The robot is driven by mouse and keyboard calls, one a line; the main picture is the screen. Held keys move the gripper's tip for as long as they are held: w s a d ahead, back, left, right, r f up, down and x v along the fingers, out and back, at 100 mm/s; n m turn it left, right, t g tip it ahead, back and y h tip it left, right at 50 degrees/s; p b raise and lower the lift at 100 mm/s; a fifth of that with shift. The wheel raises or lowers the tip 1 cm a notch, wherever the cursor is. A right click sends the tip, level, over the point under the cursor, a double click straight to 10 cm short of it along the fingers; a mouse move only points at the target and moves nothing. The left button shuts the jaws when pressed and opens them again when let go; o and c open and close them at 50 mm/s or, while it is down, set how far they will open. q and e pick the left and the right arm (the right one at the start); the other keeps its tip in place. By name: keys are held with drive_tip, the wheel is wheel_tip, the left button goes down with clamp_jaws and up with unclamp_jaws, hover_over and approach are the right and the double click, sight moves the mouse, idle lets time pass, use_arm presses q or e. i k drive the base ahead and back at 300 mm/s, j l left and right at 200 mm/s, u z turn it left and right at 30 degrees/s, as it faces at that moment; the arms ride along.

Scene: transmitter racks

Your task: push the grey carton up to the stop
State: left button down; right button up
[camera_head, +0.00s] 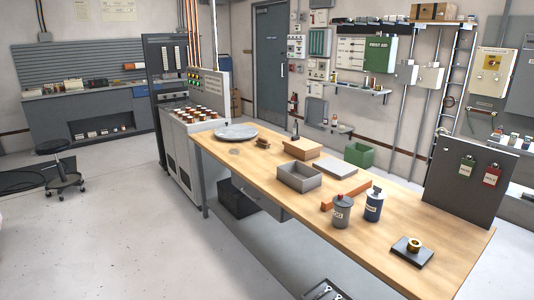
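A grey open-topped box (298,178), which looks like the grey carton, stands on the wooden workbench (232,148) near its left edge. Its inside looks empty. A flat light-grey piece (336,167) lies just behind and right of it. An orange-red bar (345,194) lies on the bench to the right of the box, with a gap between them. It may be the stop, but I cannot tell for sure. Neither of my grippers shows in the head view.
A grey canister (341,212) and a blue canister (374,205) stand by the bar. A tan box (304,148), a green bin (359,154) and a round grey plate (236,132) are farther back. A brass ring on a dark block (412,249) sits near the front. Left floor is mostly open.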

sight(302, 179)
drive_tip(key=i+u, duration=0.3)
drive_tip(key=i, duration=0.35)
drive_tip(key=i+u, duration=0.25)
drive_tip(key=i, duration=0.4)
drive_tip(key=i+z, duration=0.4)
drive_tip(key=i+j+z, duration=0.2)
drive_tip(key=i+z, duration=0.4)
drive_tip(key=z, duration=0.2)
drive_tip(key=i+j+z, duration=0.1)
drive_tip(key=z, duration=0.3)
drive_tip(key=i+j+z, duration=0.15)
drive_tip(key=z, duration=0.25)
drive_tip(key=i+j+z, duration=0.2)
drive_tip(key=z, duration=0.15)
